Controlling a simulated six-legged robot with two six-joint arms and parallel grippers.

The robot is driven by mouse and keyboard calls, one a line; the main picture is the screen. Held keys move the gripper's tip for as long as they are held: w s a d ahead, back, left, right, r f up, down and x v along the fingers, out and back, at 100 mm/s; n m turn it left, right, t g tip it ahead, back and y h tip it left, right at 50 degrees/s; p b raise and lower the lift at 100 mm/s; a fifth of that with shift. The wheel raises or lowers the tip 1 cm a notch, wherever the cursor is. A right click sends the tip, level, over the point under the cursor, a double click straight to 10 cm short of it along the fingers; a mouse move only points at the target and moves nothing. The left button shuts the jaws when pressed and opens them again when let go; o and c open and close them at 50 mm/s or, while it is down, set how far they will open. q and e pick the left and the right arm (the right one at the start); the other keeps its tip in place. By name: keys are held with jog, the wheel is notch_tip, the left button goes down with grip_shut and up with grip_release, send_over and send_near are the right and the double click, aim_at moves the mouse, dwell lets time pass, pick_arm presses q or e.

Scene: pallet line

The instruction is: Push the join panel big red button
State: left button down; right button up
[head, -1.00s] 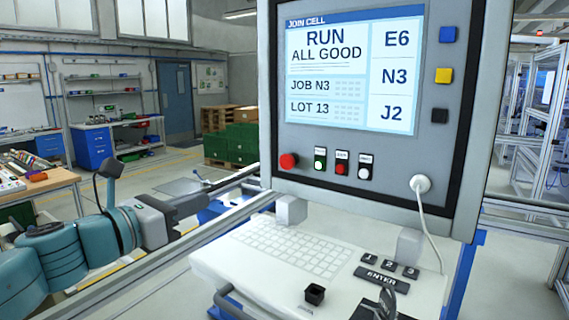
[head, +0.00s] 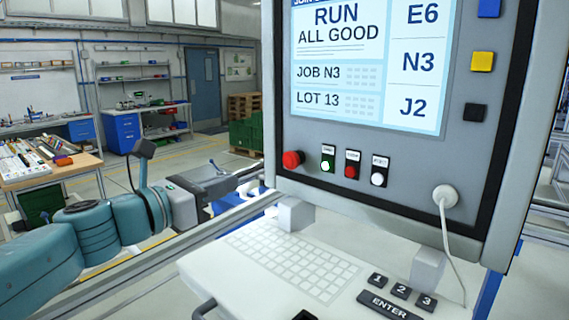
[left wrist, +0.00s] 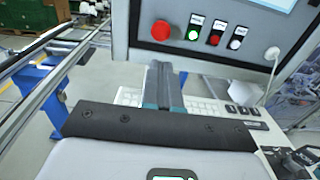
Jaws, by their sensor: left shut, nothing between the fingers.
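The join panel (head: 262,172) is a grey framed console with a lit screen reading "RUN ALL GOOD". Its big red button (head: 292,160) sits at the lower left of the panel face and also shows in the left wrist view (left wrist: 160,30). My left gripper (head: 240,168) is shut and empty, left of the panel and apart from the button. In the left wrist view its closed fingers (left wrist: 163,80) point toward the panel, below the red button.
Right of the big button are small green (head: 326,164), red (head: 351,171) and white (head: 378,179) buttons. A white keyboard shelf (head: 215,265) juts out below. A metal rail (head: 225,228) runs beneath my left arm. A white cable (head: 447,230) hangs at the right.

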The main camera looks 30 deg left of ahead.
pick_arm(q)
jog(key=p, duration=0.3)
send_near(288, 161)
jog(key=w, duration=0.6)
jog(key=shift+w+d, duration=0.1)
jog(key=shift+d, duration=0.3)
jog(key=shift+w+d, duration=0.1)
jog(key=shift+w, duration=0.2)
